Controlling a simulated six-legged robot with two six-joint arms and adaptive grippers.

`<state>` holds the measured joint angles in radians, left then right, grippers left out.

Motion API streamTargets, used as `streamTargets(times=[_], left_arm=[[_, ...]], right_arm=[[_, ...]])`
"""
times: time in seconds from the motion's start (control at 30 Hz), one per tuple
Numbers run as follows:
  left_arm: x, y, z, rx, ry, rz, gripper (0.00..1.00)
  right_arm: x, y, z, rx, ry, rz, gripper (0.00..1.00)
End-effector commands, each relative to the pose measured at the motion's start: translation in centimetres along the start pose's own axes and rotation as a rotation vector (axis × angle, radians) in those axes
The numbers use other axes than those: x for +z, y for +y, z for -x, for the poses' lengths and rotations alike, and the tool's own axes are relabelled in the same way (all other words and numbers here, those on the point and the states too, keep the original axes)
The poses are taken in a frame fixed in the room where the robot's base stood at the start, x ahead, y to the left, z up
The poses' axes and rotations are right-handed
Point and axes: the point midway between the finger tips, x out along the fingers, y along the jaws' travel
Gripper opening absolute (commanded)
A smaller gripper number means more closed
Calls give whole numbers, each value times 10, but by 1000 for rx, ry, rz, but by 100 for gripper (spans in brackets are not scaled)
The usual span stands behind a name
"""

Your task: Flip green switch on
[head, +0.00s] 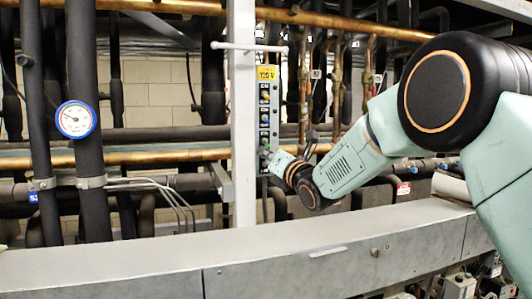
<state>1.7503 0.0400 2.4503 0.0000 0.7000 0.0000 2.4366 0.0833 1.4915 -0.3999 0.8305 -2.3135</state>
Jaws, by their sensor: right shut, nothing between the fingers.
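A narrow grey switch panel (275,112) with a yellow 120 V label (267,73) is fixed upright beside the white post. Several small switches run down its face, with a yellowish one near the top and green ones lower down. My right gripper (278,161) is shut and empty at the panel's lower end, close to the lowest switches. I cannot tell whether it touches one. My right wrist and gripper hide part of the panel's lower right edge. My left gripper is not in view.
A white post (243,120) with a crossbar stands just left of the panel. Black and copper pipes fill the background. A round gauge (74,119) is on a black pipe at left. A long grey metal beam (120,270) crosses the front below the panel.

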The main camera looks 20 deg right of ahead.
Motion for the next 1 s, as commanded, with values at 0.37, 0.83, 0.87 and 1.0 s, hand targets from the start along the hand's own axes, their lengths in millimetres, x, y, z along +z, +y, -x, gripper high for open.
streamTargets(times=[0.37, 0.83, 0.87, 1.0], left_arm=[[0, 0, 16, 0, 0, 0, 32], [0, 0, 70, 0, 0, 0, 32], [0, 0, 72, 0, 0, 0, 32], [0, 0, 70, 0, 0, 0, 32]], right_arm=[[6, 4, 1, -45, 66, -16, 0], [19, 13, 3, -187, 274, -64, 0], [20, 13, 3, -197, 286, -68, 0], [14, 10, 4, -207, 303, -72, 0]])
